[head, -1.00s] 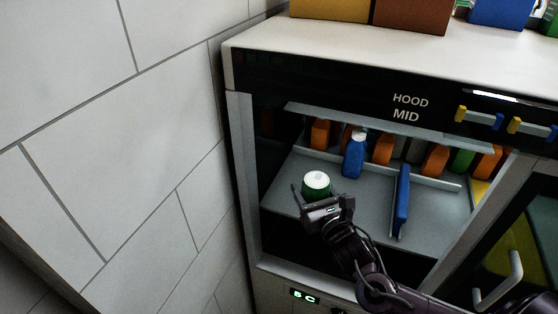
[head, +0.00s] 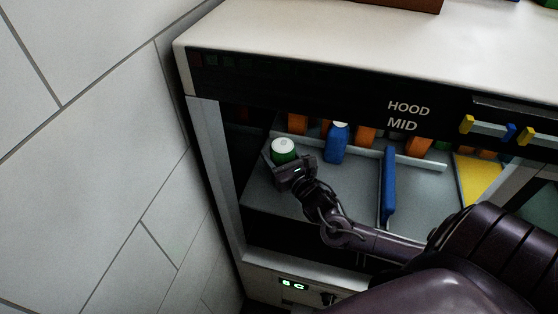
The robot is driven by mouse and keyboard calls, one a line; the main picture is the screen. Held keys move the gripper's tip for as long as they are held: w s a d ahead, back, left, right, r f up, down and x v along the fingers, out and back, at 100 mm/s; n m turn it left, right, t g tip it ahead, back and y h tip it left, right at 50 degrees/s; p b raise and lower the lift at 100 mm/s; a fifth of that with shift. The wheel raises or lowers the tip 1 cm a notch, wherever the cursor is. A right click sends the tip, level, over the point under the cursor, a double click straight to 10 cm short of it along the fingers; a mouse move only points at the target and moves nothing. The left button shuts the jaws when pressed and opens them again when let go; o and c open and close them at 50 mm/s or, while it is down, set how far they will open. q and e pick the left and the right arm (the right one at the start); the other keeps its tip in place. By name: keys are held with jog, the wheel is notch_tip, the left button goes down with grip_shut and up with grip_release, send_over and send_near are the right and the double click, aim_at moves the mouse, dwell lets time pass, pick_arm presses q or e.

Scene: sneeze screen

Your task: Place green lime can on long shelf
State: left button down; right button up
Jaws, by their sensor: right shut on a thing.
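The green lime can (head: 285,150), with a pale round top, is upright in the left part of the open cabinet. My right gripper (head: 283,162) is shut on it, with its fingers around the can's sides. The long grey shelf (head: 340,193) spans the cabinet's inside under and right of the can. I cannot tell whether the can's base touches the shelf, as the gripper hides it. My left gripper is not in view.
A blue upright panel (head: 388,187) divides the shelf further right. The cabinet's left post (head: 217,172) is close to the can. Bare shelf lies between bottle and panel.

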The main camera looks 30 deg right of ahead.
notch_tip(320, 180, down, 2)
jog(key=shift+f, duration=0.15)
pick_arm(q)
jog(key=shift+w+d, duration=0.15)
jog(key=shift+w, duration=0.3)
pick_arm(e)
jog(key=shift+f, duration=0.15)
jog(key=shift+f, duration=0.2)
jog(key=o, duration=1.2)
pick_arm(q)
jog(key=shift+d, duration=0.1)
